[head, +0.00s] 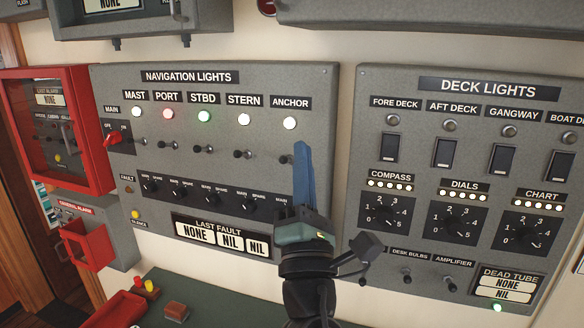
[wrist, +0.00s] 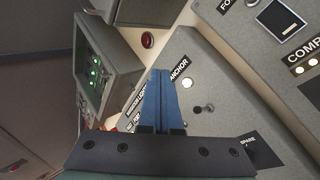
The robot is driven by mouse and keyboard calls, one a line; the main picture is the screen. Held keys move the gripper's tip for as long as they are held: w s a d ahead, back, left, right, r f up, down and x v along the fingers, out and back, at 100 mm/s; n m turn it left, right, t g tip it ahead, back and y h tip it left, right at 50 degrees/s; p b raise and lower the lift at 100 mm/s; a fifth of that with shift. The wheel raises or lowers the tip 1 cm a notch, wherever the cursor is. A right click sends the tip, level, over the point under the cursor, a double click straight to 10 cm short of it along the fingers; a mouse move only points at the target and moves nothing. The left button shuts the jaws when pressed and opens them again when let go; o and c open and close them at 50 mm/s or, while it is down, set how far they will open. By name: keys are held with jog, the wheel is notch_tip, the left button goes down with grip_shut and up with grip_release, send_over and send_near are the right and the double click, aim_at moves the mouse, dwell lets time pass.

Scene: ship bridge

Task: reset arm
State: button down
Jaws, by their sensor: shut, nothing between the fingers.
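My gripper (head: 302,165) is raised in front of the navigation lights panel (head: 260,85), near that panel's right edge. Its blue fingers point up and are shut together with nothing between them. In the wrist view the shut blue fingers (wrist: 161,85) show at the centre, beside the ANCHOR label (wrist: 179,69) and its lit lamp (wrist: 187,83). In the head view the fingers stand just below and right of the lit anchor lamp (head: 290,123) and partly hide the anchor switch. Whether they touch the panel cannot be told.
The deck lights panel (head: 470,185) is to the right, with switches and dials. A red-framed alarm box (head: 60,130) and a red-lidded general alarm box (head: 88,243) are at left. A dark green surface (head: 225,300) below holds a red tray (head: 115,310) and small items.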

jog(key=s+r+m+t+b, duration=0.1)
jog(key=s+r+m+b, duration=0.2)
jog(key=s+m, duration=0.7)
jog(key=s+a+r+m+t+b, duration=0.1)
jog(key=s+r+m+b, duration=0.2)
jog(key=s+r+m, duration=0.5)
jog(key=s+m, duration=0.1)
jog(key=m, duration=0.6)
jog(key=shift+s+r+m+h, duration=0.15)
jog(key=shift+s+m+h, duration=0.2)
jog(key=shift+m+h, duration=0.05)
